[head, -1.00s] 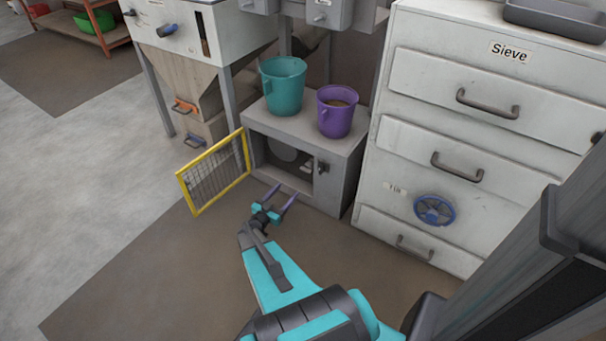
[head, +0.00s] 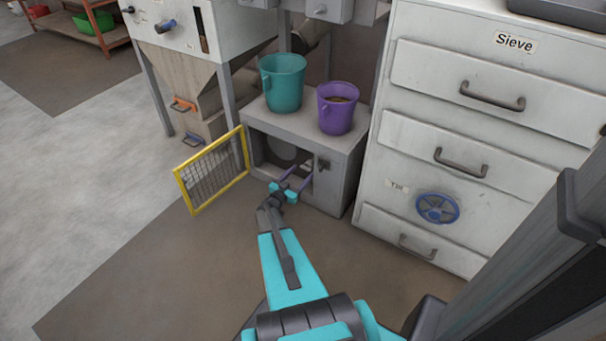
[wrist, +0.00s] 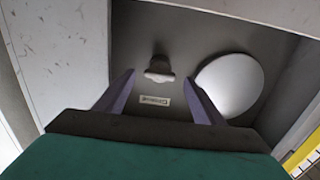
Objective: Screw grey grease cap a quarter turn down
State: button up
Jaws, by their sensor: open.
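The grey grease cap (wrist: 159,67) shows in the wrist view on the dark back wall of the cabinet, above a small label (wrist: 156,101) whose print is too small to read surely. My gripper (wrist: 158,88) is open, its two purple fingers spread to either side below the cap, with nothing between them. In the head view my gripper (head: 296,179) reaches into the opening of the low grey cabinet (head: 340,185). The cap cannot be made out in the head view. The fingers look apart from the cap.
A pale round disc (wrist: 230,84) sits right of the cap. The yellow-framed mesh door (head: 212,170) stands open at the left. A teal bucket (head: 283,84) and a purple bucket (head: 337,108) stand on the cabinet.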

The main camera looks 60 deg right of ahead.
jog(key=shift+d, duration=0.8)
jog(key=c, duration=0.9)
jog(key=shift+d, duration=0.3)
jog(key=shift+c, duration=0.7)
jog(key=shift+a, duration=0.25)
jog(key=shift+a+m, duration=0.1)
jog(key=shift+m, duration=0.4)
